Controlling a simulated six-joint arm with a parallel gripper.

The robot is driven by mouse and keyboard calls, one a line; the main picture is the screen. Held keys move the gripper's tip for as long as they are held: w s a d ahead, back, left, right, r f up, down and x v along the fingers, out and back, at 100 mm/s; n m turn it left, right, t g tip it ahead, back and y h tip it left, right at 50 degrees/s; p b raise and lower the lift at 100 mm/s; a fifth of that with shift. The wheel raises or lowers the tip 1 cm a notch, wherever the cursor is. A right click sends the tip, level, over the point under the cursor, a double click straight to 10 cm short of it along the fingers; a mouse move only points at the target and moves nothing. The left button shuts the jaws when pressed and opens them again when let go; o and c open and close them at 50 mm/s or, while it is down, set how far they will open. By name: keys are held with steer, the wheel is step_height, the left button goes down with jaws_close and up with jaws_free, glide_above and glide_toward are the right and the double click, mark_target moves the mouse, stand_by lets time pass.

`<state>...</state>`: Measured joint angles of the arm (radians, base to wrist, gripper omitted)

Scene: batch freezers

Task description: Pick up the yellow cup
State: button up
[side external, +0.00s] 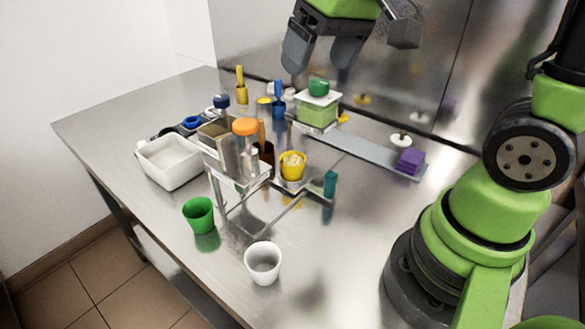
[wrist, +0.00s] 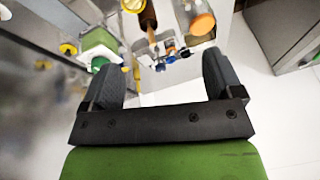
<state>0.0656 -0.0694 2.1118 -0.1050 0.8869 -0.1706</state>
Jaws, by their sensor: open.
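The yellow cup (side external: 292,172) stands upright in the side view, near the middle of the steel table, beside the metal stand. It holds something pale. A yellow rim at the top edge of the wrist view (wrist: 132,5) is probably the same cup, cut off by the frame. My gripper (side external: 320,60) is high above the back of the table, well above and apart from the cup. Its two dark fingers are spread with nothing between them, and they also show in the wrist view (wrist: 160,78).
A metal stand (side external: 240,172) with an orange-capped bottle (side external: 245,128) is left of the cup. A green-lidded container (side external: 316,112) stands behind it. A green cup (side external: 199,214) and a white cup (side external: 263,262) stand in front. The front right tabletop is clear.

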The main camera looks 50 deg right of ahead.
steer(key=w+d+f+n+g, duration=0.2)
steer(key=w+d+f+g, duration=0.15)
steer(key=w+f, duration=0.6)
glide_above(293, 163)
steer(key=a, duration=0.2)
steer(key=shift+g+h, duration=0.25)
steer(key=shift+h, duration=0.15)
steer(key=f, duration=1)
steer(key=shift+s+d+f, duration=0.2)
steer(key=shift+s, duration=0.2)
step_height(293, 163, down, 6)
steer(key=shift+s+r, duration=0.15)
steer(key=shift+c, duration=0.3)
steer(key=c, duration=1)
